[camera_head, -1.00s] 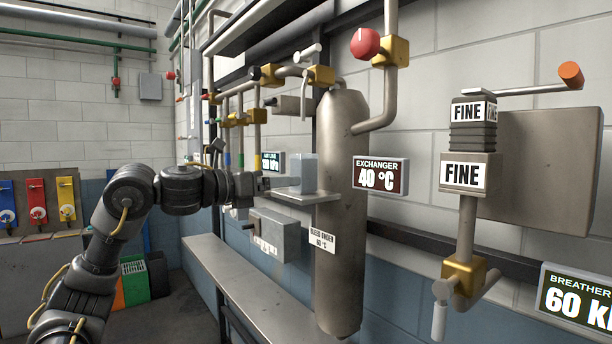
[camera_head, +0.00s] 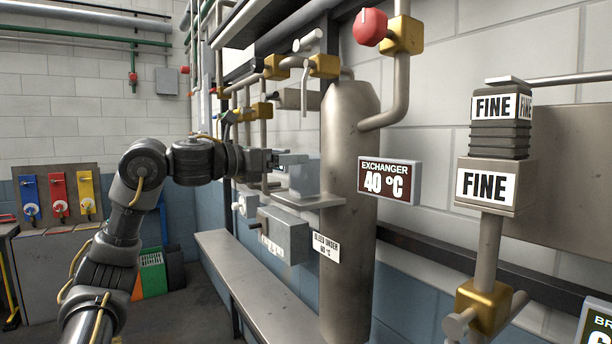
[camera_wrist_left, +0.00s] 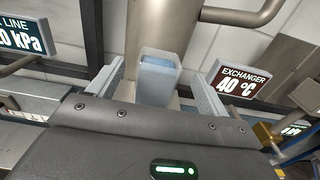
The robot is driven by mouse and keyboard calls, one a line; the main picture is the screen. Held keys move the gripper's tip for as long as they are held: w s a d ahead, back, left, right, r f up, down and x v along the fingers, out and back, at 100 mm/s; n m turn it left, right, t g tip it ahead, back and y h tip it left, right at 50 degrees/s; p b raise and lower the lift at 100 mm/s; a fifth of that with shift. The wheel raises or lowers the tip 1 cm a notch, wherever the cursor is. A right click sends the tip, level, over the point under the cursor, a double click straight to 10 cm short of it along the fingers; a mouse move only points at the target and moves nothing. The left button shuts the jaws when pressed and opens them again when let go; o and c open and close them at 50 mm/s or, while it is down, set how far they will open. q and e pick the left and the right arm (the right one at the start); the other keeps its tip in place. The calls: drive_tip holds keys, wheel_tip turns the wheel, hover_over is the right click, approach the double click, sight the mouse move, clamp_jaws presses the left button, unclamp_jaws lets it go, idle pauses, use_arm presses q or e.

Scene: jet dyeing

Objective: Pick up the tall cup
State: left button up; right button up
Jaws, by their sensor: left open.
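The tall cup (camera_head: 304,180) is a pale grey, translucent square vessel. It stands upright on a small metal shelf (camera_head: 326,203) in front of the steel exchanger cylinder. In the wrist view the cup (camera_wrist_left: 158,66) shows its open top, with something blue inside. My left gripper (camera_head: 282,160) is at the cup from the left. In the wrist view its two pale fingers are open, one on each side of the cup, with a visible gap at each side. In the head view the gripper hides part of the cup. My right gripper is not in view.
The exchanger cylinder (camera_head: 350,220) stands close behind the shelf. An "EXCHANGER 40 °C" sign (camera_head: 389,181) is to its right. A grey box (camera_head: 283,236) hangs below the shelf, above a long bench (camera_head: 235,270). Pipes with brass valves (camera_head: 323,66) run above.

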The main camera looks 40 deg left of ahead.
use_arm(q)
drive_tip(key=shift+w, duration=0.25)
drive_tip(key=shift+w+d+p, duration=0.2)
drive_tip(key=shift+w+p, duration=0.1)
drive_tip(key=shift+p, duration=0.05)
drive_tip(key=p+x, duration=0.1)
drive_tip(key=x, duration=0.2)
drive_tip(key=shift+w+f+p, duration=0.1)
drive_tip(key=shift+w+p, duration=0.2)
drive_tip(key=shift+p, duration=0.05)
drive_tip(key=shift+w+f, duration=0.15)
drive_tip(key=shift+w, duration=0.3)
drive_tip(key=shift+s, duration=0.1)
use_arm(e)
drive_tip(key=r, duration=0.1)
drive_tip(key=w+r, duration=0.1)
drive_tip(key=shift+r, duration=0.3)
use_arm(q)
drive_tip(key=shift+s, duration=0.1)
drive_tip(key=shift+c, duration=1.1)
drive_tip(key=c, duration=0.9)
drive_tip(key=shift+c, duration=0.2)
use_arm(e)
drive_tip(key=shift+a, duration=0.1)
